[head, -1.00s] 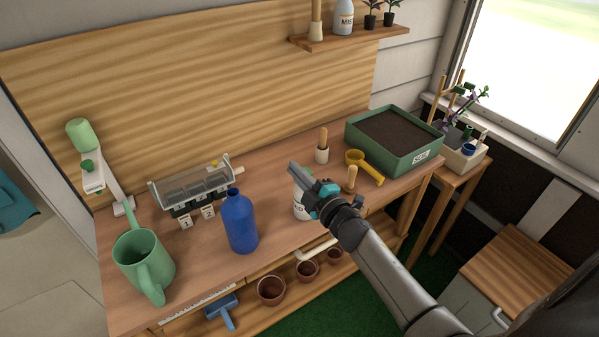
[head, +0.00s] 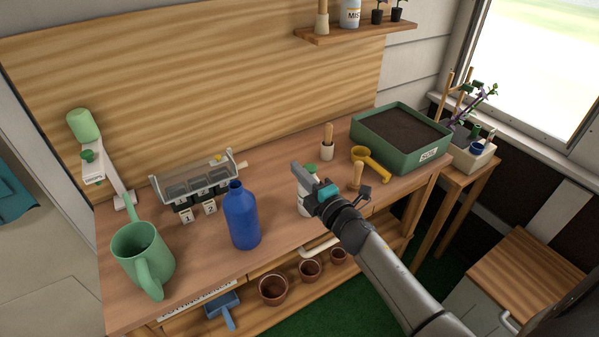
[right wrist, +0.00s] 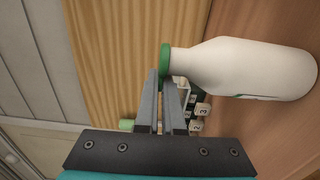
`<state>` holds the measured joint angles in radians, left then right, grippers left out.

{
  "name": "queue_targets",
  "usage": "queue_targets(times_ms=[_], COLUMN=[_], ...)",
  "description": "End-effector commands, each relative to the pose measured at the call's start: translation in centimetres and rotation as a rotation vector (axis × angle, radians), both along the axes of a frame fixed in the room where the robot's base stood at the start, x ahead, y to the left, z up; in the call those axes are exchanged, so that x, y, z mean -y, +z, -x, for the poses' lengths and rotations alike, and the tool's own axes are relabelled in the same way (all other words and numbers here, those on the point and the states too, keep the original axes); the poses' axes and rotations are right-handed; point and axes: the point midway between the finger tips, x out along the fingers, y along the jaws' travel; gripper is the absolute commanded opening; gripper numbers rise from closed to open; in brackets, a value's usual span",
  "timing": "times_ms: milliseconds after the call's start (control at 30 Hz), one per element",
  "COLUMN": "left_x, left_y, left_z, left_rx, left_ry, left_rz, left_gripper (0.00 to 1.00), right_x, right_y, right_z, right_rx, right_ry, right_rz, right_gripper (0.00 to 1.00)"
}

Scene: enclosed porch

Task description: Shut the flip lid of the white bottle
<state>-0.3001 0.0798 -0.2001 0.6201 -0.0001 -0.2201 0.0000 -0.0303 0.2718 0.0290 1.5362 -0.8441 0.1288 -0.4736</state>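The white bottle (head: 304,207) stands on the bench, mostly hidden behind my right gripper in the head view. A bit of its green top (head: 311,168) shows just above the gripper. In the right wrist view the bottle (right wrist: 255,68) lies sideways in the picture, its green cap (right wrist: 165,62) close by the fingertips. I cannot make out the flip lid's angle. My right gripper (head: 302,175) is at the bottle's top; its fingers (right wrist: 160,76) are together with only a thin gap, nothing between them. Whether they touch the cap is unclear. My left gripper is not in view.
A blue bottle (head: 241,218) stands left of the white one, with a green watering can (head: 140,257) farther left. A wooden-handled tool (head: 327,142), a yellow scoop (head: 372,165) and a green soil tray (head: 420,158) are behind and right. A seed tray rack (head: 197,185) stands at the back.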

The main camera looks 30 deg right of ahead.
Motion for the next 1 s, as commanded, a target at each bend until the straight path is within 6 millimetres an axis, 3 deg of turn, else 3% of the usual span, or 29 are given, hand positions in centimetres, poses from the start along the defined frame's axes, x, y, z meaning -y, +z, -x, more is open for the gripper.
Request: queue_targets(times_ms=[200,233,500,767,1000], left_x=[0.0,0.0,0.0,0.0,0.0], left_y=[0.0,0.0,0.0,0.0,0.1], left_z=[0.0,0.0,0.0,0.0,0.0], left_rx=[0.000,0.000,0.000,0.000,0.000], left_ry=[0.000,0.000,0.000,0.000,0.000], left_rz=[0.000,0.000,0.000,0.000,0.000], left_gripper=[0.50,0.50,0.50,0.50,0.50], right_x=[0.1,0.1,0.0,0.0,0.2], right_y=[-0.1,-0.1,-0.1,-0.1,-0.1], right_z=[0.0,0.0,0.0,0.1,2.3], right_rx=[-0.003,-0.003,-0.002,-0.001,-0.003], right_ry=[-0.001,-0.001,-0.001,-0.001,0.000], right_rz=[0.000,0.000,-0.001,-0.002,-0.002], right_gripper=[0.00,0.08,0.36,0.36,0.36])
